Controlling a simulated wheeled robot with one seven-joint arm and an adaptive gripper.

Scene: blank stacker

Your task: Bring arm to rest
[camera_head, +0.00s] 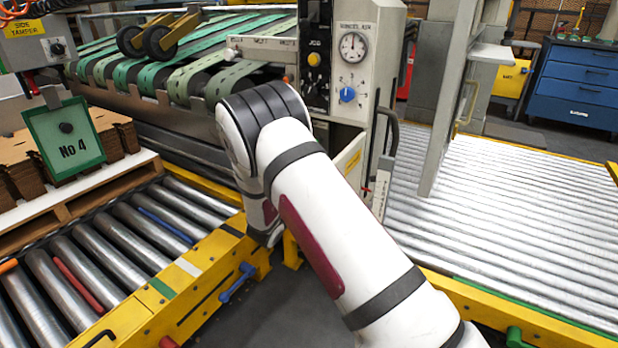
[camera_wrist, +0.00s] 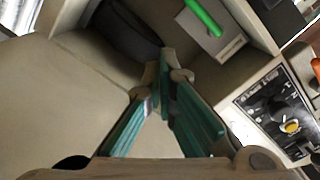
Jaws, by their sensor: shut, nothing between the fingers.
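My white arm (camera_head: 330,225) with dark bands reaches from the lower right up to a bend in front of the machine's control post (camera_head: 385,50). My gripper is not visible in the head view. In the wrist view my gripper (camera_wrist: 166,75) points at plain beige surfaces. Its green-lined fingers meet at the tips, shut, with nothing held. I cannot tell the distance from the fingertips to the surfaces beyond.
A roller conveyor (camera_head: 110,245) with a yellow frame is at left, beside stacked brown cardboard (camera_head: 20,165) on a pallet. A wide roller bed (camera_head: 520,210) is at right. In the wrist view a control panel (camera_wrist: 270,110) is at right and a green handle (camera_wrist: 203,17) above.

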